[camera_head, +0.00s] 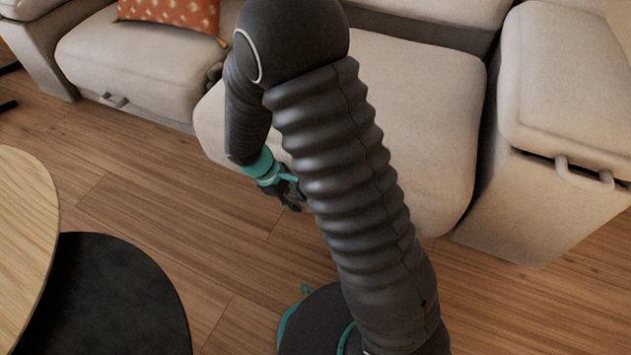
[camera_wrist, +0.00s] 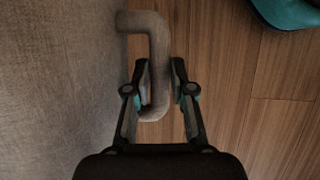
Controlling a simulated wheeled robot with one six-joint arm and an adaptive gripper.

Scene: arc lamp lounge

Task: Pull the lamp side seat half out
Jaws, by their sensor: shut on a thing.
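The beige sofa seat (camera_head: 420,130) behind my arm juts out further over the floor than the seat to its left. Its front face (camera_wrist: 55,90) fills the left of the wrist view, with a U-shaped handle (camera_wrist: 157,40) sticking out from it. My gripper (camera_head: 291,194) is low at the front of this seat. In the wrist view, the fingers of my gripper (camera_wrist: 160,70) are on both sides of the handle's bar and shut on it. My arm hides part of the seat, and the handle cannot be made out in the head view. No lamp is in view.
The left seat (camera_head: 140,60) has its own handle (camera_head: 114,100) and an orange patterned cushion (camera_head: 170,12). An armrest with a handle (camera_head: 585,176) stands at right. A round wooden table (camera_head: 22,240) and a dark round surface (camera_head: 110,300) are at lower left. Wooden floor (camera_head: 170,210) between is clear.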

